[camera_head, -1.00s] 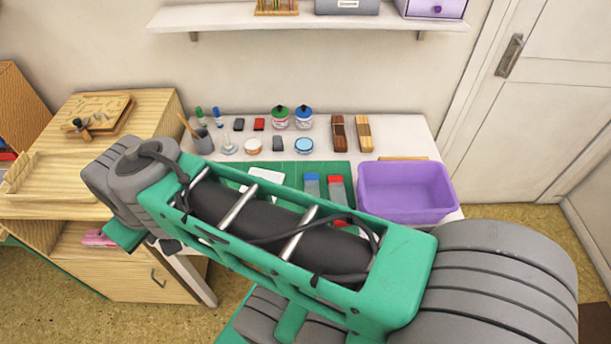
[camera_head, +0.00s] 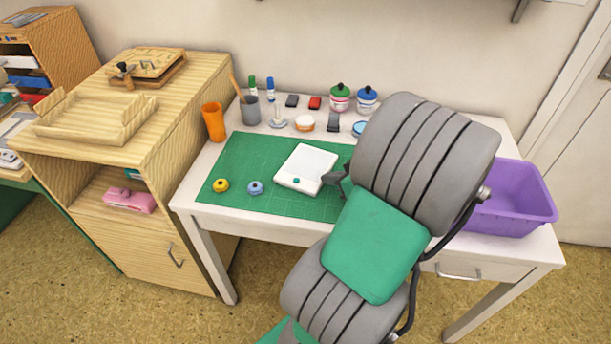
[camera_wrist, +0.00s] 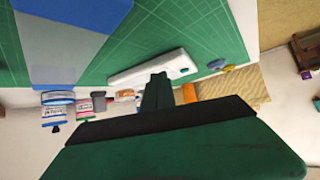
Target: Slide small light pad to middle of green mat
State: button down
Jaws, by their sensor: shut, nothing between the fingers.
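A white, flat, rounded pad (camera_head: 306,167) with a small teal button lies tilted in angle on the green mat (camera_head: 240,160), around its middle in the head view. It is the only light pad seen on the mat. My gripper (camera_head: 336,178) is low over the mat, close by the pad's right edge, and partly hidden behind my arm. In the wrist view my shut fingers (camera_wrist: 158,80) overlap the near side of the white pad (camera_wrist: 138,72); whether they touch it is unclear. The mat's right part is hidden by my arm.
A yellow round piece (camera_head: 220,185) and a blue one (camera_head: 255,188) lie on the mat left of the pad. Behind the mat stand an orange cup (camera_head: 214,122), a grey cup (camera_head: 250,110), small pads and jars. A purple bin (camera_head: 515,205) is at right.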

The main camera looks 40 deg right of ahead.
aim_at(298, 160)
jog(key=shift+s+d+f, duration=0.3)
jog(key=shift+s+d, duration=0.05)
jog(key=shift+d, duration=0.25)
jog(key=shift+w+r, duration=0.15)
jog(key=shift+w, duration=0.1)
jog(key=w, duration=1.1)
jog(key=shift+w+a+p, duration=0.25)
jog(key=shift+w+p, duration=0.1)
jog(key=shift+p, duration=0.05)
jog(key=shift+s+f, duration=0.1)
jog(key=shift+f, duration=0.6)
jog(key=shift+d+f+b, duration=0.1)
jog(key=shift+f+b, duration=0.1)
jog(key=shift+b, duration=0.4)
jog(key=shift+s, duration=0.15)
